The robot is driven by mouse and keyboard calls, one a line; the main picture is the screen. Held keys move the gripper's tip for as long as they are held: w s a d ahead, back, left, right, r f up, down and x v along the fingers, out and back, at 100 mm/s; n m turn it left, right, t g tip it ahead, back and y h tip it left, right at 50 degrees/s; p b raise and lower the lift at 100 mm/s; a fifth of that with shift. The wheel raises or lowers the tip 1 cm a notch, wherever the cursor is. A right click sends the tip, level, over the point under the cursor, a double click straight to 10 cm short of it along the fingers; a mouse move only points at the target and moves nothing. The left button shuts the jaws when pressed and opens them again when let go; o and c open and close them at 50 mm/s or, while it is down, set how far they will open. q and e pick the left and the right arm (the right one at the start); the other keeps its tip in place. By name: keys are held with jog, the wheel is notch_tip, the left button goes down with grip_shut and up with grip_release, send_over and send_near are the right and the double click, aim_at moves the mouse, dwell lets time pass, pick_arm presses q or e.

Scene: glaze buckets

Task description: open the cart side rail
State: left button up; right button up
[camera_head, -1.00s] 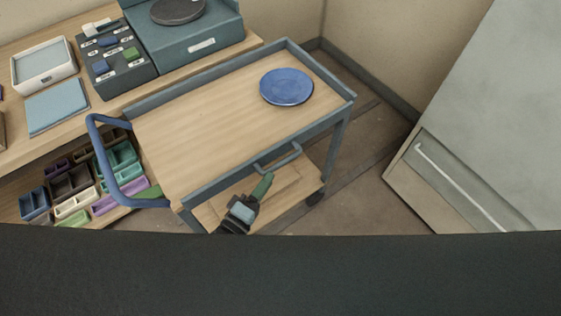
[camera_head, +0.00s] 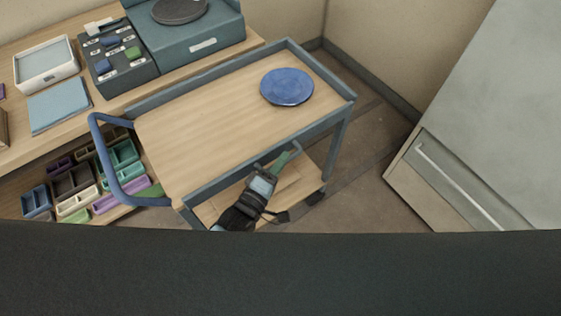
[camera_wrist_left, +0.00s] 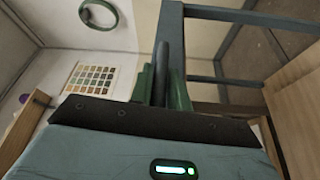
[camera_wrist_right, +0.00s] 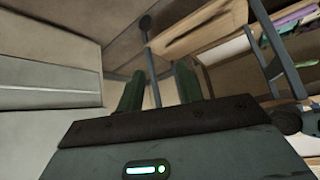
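The cart (camera_head: 205,150) has a wooden top and blue-grey side rails. Its near side rail (camera_head: 318,127) stands upright along the top's edge, with a bar handle (camera_head: 297,148) on its outer face. My left gripper (camera_head: 284,160) is at this handle, partly covering it. In the left wrist view, the dark handle bar (camera_wrist_left: 161,70) runs between the green fingers, which are closed in on it with little or no gap. My right gripper (camera_wrist_right: 158,90) shows only in the right wrist view, with its fingers apart and nothing clearly held.
A blue plate (camera_head: 286,87) lies on the cart top. A blue push handle (camera_head: 103,160) is at the cart's left end. A workbench (camera_head: 60,150) with bins below stands behind and left. A grey cabinet (camera_head: 490,120) stands right, with open floor between.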

pick_arm(q)
grip_shut()
pick_arm(e)
jog(key=shift+w, duration=0.15)
pick_arm(q)
jog(key=shift+f, duration=0.1)
pick_arm(e)
jog(key=shift+f, duration=0.1)
